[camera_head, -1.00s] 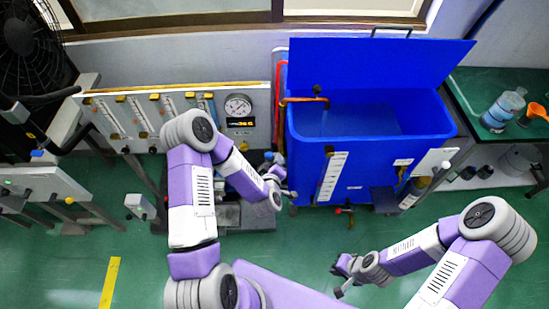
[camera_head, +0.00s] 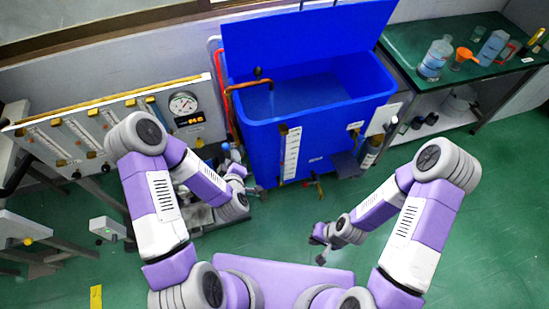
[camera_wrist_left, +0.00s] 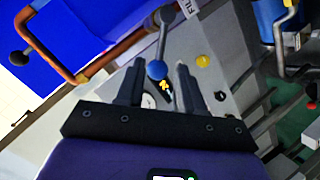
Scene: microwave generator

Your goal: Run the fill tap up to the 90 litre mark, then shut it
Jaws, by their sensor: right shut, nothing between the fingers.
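The blue tank (camera_head: 330,135) stands open with its lid raised and bluish water (camera_head: 318,90) inside. A copper spout (camera_head: 240,88) reaches over its left rim, with a thin pale stream below its end. A white level scale (camera_head: 291,155) runs down the tank's front; its figures are too small to read. In the left wrist view, a lever with a blue ball knob (camera_wrist_left: 156,70) stands near a label reading "FIL" (camera_wrist_left: 190,8). My left gripper (camera_head: 238,172) is open; its fingers (camera_wrist_left: 157,75) appear either side of the knob, contact unclear. My right gripper (camera_head: 320,245) is shut and empty, low before the tank.
A panel with flow tubes and a round gauge (camera_head: 183,104) stands left of the tank. A green bench (camera_head: 405,45) with bottles and an orange scoop (camera_head: 464,57) is at the right. The green floor (camera_head: 470,220) at the right is clear.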

